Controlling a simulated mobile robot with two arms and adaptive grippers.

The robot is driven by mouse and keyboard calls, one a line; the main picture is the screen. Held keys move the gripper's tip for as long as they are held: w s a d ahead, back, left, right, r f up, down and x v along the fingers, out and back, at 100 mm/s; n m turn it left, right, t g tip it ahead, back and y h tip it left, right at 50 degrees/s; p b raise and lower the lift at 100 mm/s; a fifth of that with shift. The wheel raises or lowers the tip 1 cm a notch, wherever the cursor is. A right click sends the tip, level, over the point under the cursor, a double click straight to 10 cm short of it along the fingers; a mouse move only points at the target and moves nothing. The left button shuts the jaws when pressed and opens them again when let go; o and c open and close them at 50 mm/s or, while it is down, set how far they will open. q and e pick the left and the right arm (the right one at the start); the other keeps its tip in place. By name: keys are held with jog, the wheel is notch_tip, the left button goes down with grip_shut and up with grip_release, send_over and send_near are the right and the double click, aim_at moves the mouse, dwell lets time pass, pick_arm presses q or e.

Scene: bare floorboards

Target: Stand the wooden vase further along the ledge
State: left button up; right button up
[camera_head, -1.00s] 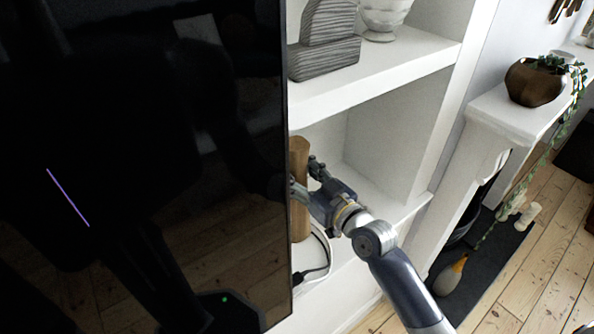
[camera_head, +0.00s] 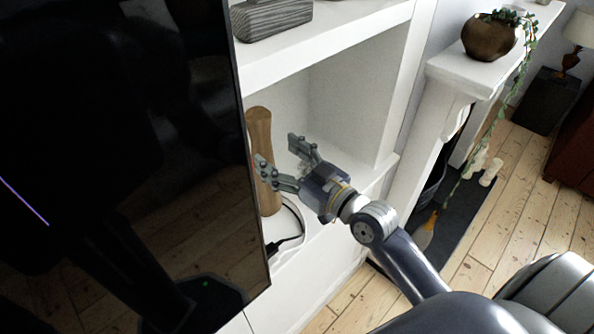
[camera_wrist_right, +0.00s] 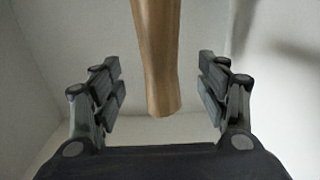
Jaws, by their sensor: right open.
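The wooden vase (camera_head: 261,137), tall, brown and slim, stands upright on the ledge (camera_head: 312,225) of the lower white shelf niche, close to the right edge of the black screen. My right gripper (camera_head: 276,150) is open and empty in front of the vase and slightly to its right; one finger overlaps the vase in the head view. In the right wrist view, the vase (camera_wrist_right: 158,55) shows between the two spread fingers of the gripper (camera_wrist_right: 163,82), with a gap on each side. My left gripper is not in view.
The large black screen (camera_head: 110,150) covers the left side. The ledge right of the gripper is clear up to the niche's side wall (camera_head: 365,95). A brown pot (camera_head: 489,38) stands on the mantel.

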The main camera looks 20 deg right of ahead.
jog(key=b+v, duration=0.1)
jog(key=v, duration=0.4)
jog(key=shift+s+d, duration=0.1)
jog(key=shift+s, duration=0.2)
